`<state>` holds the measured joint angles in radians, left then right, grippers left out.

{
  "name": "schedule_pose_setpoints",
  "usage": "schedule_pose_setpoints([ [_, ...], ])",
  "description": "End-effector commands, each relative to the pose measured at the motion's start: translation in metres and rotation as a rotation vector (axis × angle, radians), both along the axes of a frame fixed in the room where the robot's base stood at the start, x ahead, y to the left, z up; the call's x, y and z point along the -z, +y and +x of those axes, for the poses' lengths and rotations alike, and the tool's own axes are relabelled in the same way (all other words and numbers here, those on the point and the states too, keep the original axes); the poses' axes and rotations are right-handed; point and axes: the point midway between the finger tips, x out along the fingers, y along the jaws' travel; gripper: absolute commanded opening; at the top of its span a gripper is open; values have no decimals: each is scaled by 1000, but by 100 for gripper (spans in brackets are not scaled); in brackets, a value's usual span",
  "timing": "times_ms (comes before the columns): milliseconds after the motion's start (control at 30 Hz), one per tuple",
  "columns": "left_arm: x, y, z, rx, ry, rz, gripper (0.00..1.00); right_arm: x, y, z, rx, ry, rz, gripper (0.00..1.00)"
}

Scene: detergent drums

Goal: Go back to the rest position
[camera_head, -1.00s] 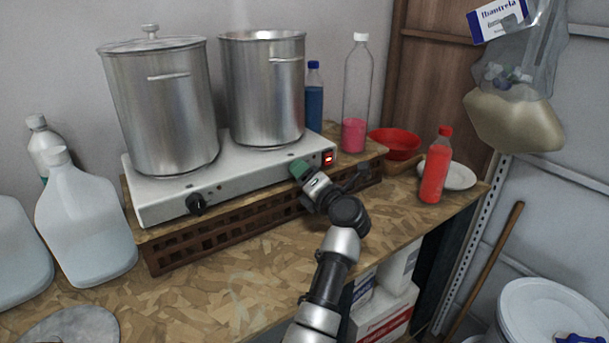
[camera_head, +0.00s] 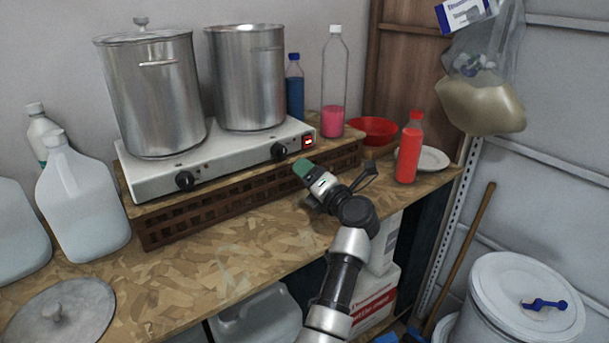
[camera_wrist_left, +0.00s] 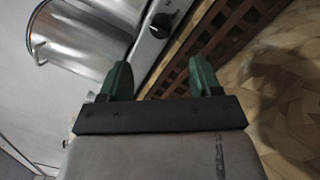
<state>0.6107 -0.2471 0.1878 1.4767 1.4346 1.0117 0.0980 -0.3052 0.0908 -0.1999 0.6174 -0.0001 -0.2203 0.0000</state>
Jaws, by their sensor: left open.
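My left gripper (camera_head: 303,168) has green fingertips and stands in front of the right part of the hot plate (camera_head: 160,178), above the workbench (camera_head: 190,285). In the left wrist view its two green fingers (camera_wrist_left: 160,80) are apart with nothing between them. The hot plate's knob (camera_wrist_left: 161,25) shows beyond the fingers there. The red lit switch (camera_head: 308,141) is just above the gripper in the head view. My right gripper is in neither view.
A lidded steel pot (camera_head: 155,100) and an open steel pot (camera_head: 248,80) stand on the hot plate. A red bottle (camera_head: 409,150), a clear bottle with pink liquid (camera_head: 333,90) and a red bowl (camera_head: 374,131) are to the right. A white drum (camera_head: 520,305) stands at the lower right.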

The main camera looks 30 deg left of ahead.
Motion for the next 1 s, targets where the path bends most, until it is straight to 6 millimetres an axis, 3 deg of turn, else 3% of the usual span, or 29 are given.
schedule_pose_setpoints([
  [200, 1, -2, 0, -1, 0, 0, 64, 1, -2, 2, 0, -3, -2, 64],
  [500, 0, -2, 0, -1, 0, 0, 64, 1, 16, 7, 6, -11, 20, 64],
  [667, 0, -2, 0, 4, 2, 12, 64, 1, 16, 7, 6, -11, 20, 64],
  [867, -7, -9, -9, 128, 39, 275, 64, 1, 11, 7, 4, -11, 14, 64],
  [1000, -8, -39, -21, 325, 146, 629, 64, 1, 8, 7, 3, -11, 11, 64],
])
